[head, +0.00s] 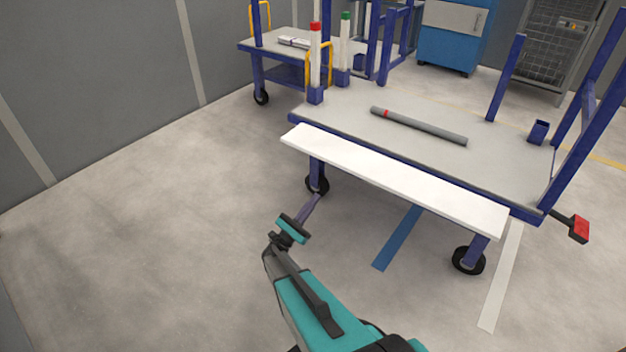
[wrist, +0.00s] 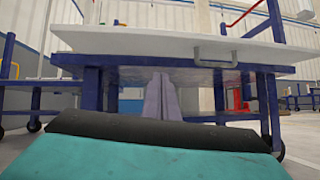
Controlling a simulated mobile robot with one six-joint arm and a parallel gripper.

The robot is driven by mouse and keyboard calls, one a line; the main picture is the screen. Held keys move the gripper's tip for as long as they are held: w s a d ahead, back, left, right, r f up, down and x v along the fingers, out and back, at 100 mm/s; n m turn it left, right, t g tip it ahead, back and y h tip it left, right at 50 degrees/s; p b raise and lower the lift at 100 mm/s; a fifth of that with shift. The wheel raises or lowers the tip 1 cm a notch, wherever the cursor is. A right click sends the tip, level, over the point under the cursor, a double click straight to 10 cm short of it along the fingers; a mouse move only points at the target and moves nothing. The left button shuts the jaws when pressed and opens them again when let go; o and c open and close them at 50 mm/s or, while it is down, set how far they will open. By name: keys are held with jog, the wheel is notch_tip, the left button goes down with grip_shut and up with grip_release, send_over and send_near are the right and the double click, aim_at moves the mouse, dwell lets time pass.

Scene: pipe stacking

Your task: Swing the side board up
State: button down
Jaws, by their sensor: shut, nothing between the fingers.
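The side board (head: 390,178) is a long white panel along the near side of the blue-framed cart, sticking out from the table edge. In the wrist view the board (wrist: 140,42) spans the upper picture, with a grey handle (wrist: 215,58) on it, right of centre. My gripper (head: 314,203) is below the board's left part in the head view, near the cart's front left wheel. Its fingers (wrist: 161,92) are together and empty in the wrist view, pointing toward the space under the board. I see no contact with the board or handle.
A grey pipe with a red band (head: 420,125) lies on the cart's tabletop (head: 350,104). Posts with red (head: 315,60) and green (head: 345,48) caps stand at its left end. Another cart and a blue cabinet (head: 450,35) are behind. The floor at left is clear.

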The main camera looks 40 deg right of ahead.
jog(key=w+n+t+b, duration=0.1)
jog(key=w+a+f+n+t+h+b, duration=0.1)
jog(key=w+t, duration=0.1)
jog(key=w+f+n+t+b, duration=0.1)
jog(key=b, duration=0.1)
jog(key=shift+w+a+n+h, duration=0.2)
jog(key=shift+n+h, duration=0.1)
jog(key=shift+h, duration=0.1)
jog(key=shift+d, duration=0.1)
jog(key=a+r+b+x, duration=0.2)
jog(key=b+x, duration=0.4)
jog(key=x, duration=0.6)
jog(key=shift+d+r+b, duration=0.2)
jog(key=shift+r+b, duration=0.1)
jog(key=shift+b, duration=0.1)
jog(key=shift+s, duration=0.15)
